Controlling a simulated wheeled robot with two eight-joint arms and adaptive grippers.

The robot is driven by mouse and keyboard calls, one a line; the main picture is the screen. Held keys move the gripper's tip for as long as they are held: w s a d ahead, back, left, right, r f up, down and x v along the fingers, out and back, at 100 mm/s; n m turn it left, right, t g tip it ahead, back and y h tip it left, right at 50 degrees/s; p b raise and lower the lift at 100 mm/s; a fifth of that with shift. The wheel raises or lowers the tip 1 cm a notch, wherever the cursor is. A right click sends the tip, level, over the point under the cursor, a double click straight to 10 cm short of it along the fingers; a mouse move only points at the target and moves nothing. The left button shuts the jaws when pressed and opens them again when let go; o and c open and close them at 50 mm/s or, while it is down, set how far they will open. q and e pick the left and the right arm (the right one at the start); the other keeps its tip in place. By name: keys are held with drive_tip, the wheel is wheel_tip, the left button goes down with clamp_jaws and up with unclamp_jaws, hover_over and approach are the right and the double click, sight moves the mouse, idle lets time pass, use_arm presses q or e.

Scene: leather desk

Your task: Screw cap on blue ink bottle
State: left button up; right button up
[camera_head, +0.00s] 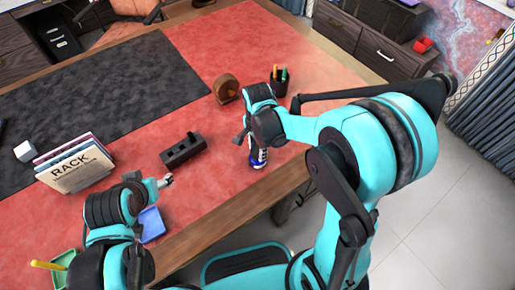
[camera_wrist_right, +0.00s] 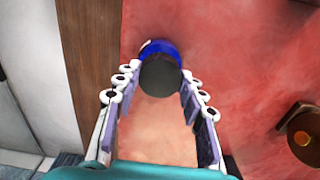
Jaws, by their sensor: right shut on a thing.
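The blue ink bottle (camera_head: 258,163) stands on the red desk top near its front edge, under my right gripper. In the right wrist view its blue body (camera_wrist_right: 158,48) shows behind a round dark cap (camera_wrist_right: 160,77). My right gripper (camera_wrist_right: 160,79) is shut on the cap, with one finger on each side of it. The cap appears to sit over the bottle; whether its thread is engaged cannot be seen. In the head view, the right gripper (camera_head: 256,150) hides most of the cap. My left gripper (camera_head: 165,182) is away to the left above the desk, its jaw opening unclear.
A black slotted holder (camera_head: 183,150) lies left of the bottle. A round wooden object (camera_head: 226,88) and a pen cup (camera_head: 279,84) stand behind it. Books (camera_head: 76,165), a white cube (camera_head: 24,151) and a blue item (camera_head: 151,224) are left. Red desk between is clear.

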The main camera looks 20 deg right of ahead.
idle(0.3)
drive_tip(key=m, duration=0.4)
drive_tip(key=o, duration=1.2)
wheel_tip(320, 180, up, 12)
drive_tip(key=s+d+n+t, duration=0.1)
drive_tip(key=s+n+t, duration=0.1)
drive_tip(key=n, duration=0.4)
drive_tip(key=s+d+n+t, duration=0.2)
drive_tip(key=s+n, duration=0.3)
drive_tip(key=n, duration=0.1)
drive_tip(key=s+d+n+t, duration=0.1)
drive_tip(key=s+n+t, duration=0.2)
drive_tip(key=n, duration=0.3)
drive_tip(key=shift+s+d+r, duration=0.1)
drive_tip(key=shift+s+d, duration=0.05)
drive_tip(key=shift+d, duration=0.2)
